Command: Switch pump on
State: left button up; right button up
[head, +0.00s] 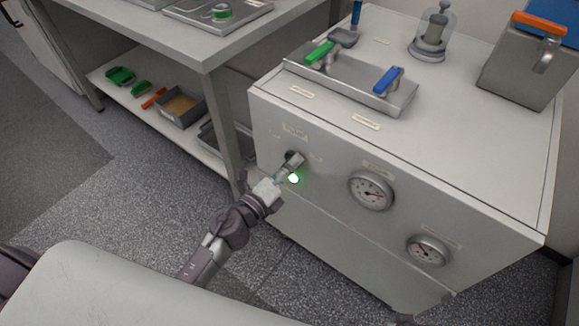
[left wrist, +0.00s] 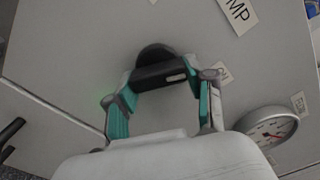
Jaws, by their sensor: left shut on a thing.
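The pump switch is a black rotary knob (left wrist: 158,76) with a white mark, on the white cabinet's front panel. In the left wrist view a label (left wrist: 239,14) beside it shows the letters "MP". The white mark is at the bar's right end, on the side of a small, partly hidden label (left wrist: 222,74). My left gripper (head: 289,165) is shut on the knob, one finger at each end of its bar. In the head view the gripper mostly hides the knob. A green lamp (head: 293,179) glows just below the gripper.
Two round gauges (head: 371,190) (head: 428,251) sit on the panel to the right. On the cabinet top are a metal tray (head: 345,86) with green and blue valve handles, a glass jar (head: 433,33) and a metal box (head: 522,70). A bench leg (head: 222,115) stands close left.

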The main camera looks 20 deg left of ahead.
pick_arm(q)
jog(key=shift+f+m, duration=0.1)
jog(key=shift+m, duration=0.2)
pick_arm(e)
jog(key=shift+w+r, duration=0.1)
jog(key=shift+r, duration=0.2)
pick_arm(q)
jog(key=o, duration=1.2)
jog(key=shift+c, duration=0.2)
jog(key=v, duration=1.2)
